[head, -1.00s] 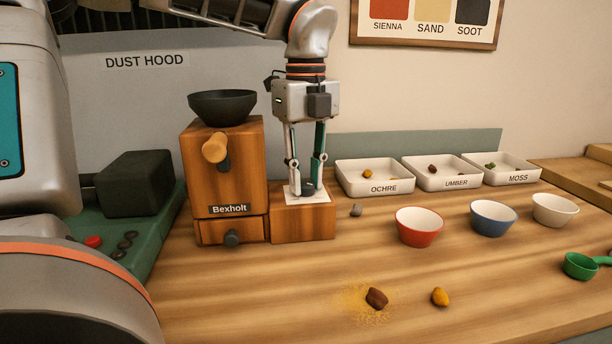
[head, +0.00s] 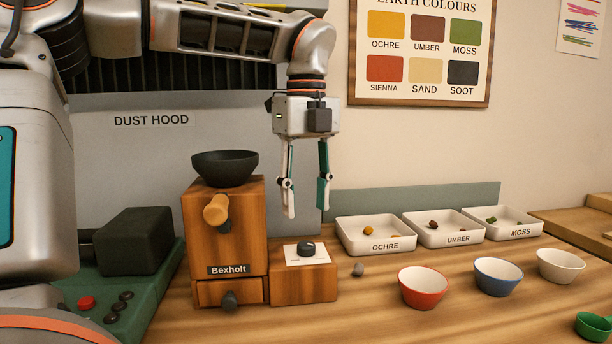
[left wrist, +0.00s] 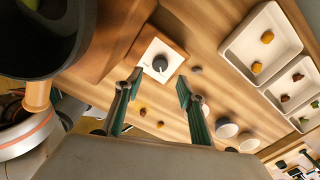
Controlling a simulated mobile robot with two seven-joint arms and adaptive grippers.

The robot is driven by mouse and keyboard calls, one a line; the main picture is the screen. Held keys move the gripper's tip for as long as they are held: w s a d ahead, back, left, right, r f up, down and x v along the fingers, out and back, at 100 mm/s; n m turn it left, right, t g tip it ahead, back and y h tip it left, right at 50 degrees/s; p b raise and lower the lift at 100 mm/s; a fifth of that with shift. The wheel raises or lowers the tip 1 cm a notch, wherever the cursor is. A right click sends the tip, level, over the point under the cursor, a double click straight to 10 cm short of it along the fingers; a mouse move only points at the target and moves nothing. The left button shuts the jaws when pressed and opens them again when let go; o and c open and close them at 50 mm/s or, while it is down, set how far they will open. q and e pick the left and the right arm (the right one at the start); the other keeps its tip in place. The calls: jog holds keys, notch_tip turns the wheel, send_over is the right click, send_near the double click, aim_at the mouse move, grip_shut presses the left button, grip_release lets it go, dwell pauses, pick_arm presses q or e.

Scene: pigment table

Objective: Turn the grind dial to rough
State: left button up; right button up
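The grind dial (head: 306,248) is a dark round knob on a white plate (head: 292,258), on top of a low wooden block (head: 318,284) beside the Bexholt grinder (head: 240,240). The dial also shows in the left wrist view (left wrist: 159,64), with a pale mark on it; the plate's lettering is too small to read. My left gripper (head: 307,212) points down above the dial, open and empty, apart from it. In the left wrist view its fingers (left wrist: 157,87) stand apart with the dial beyond them. My right gripper is not in view.
The grinder's dark bowl (head: 225,167) and wooden crank knob (head: 216,210) stand left of my gripper. Pigment trays (head: 375,247) and red (head: 423,286), blue and white bowls are to the right. A small grey lump (head: 358,269) lies beside the block.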

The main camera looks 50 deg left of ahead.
pick_arm(q)
jog(key=shift+r, duration=2.3)
